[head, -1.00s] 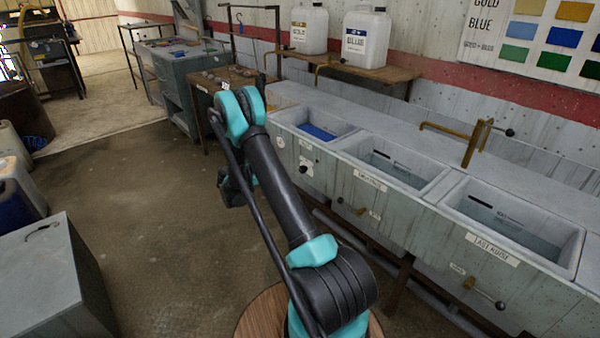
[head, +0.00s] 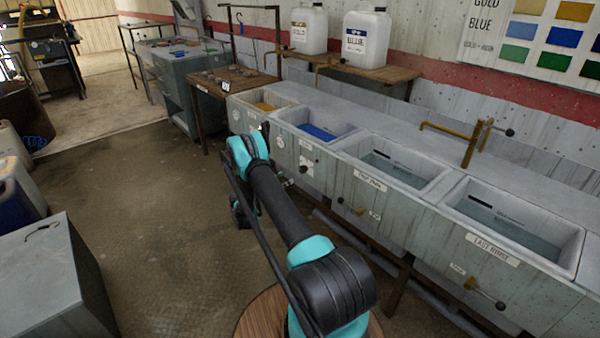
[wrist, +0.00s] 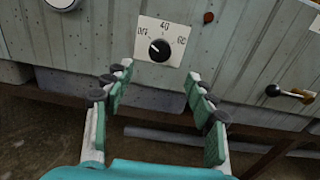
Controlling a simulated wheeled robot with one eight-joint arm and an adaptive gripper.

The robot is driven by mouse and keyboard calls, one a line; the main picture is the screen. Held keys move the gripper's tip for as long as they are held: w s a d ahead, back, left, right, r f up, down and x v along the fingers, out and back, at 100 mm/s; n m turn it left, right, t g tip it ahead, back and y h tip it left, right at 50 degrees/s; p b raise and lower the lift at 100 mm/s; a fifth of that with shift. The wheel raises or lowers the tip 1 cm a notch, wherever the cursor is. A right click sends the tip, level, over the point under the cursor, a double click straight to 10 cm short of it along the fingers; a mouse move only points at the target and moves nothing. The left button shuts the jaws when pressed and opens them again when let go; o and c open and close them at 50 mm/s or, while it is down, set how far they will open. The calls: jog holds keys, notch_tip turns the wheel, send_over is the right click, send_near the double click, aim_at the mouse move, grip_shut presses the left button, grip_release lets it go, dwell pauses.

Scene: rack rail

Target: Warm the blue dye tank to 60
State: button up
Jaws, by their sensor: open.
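The blue dye tank (head: 318,131) is the basin with blue liquid in the long trough. On its front is a heat dial plate (head: 307,165), which also shows in the wrist view (wrist: 176,30) with marks for off, 40 and what looks like 60. Its black knob (wrist: 159,50) has a pale mark that seems to point up and left, toward off. My gripper (wrist: 160,75) is open and empty, its fingertips just below and either side of the dial, apart from the knob. In the head view my arm mostly hides the gripper.
A round white gauge (head: 280,142) sits left of the dial. A gold tank (head: 268,104) is further left, and rinse basins (head: 395,165) are to the right. A black-knobbed valve lever (wrist: 290,93) projects right of my gripper. The floor before the trough is clear.

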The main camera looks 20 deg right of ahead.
aim_at(301, 170)
jog(key=x, duration=1)
jog(key=shift+w+d, duration=0.15)
jog(key=shift+d, duration=0.25)
jog(key=c, duration=1.2)
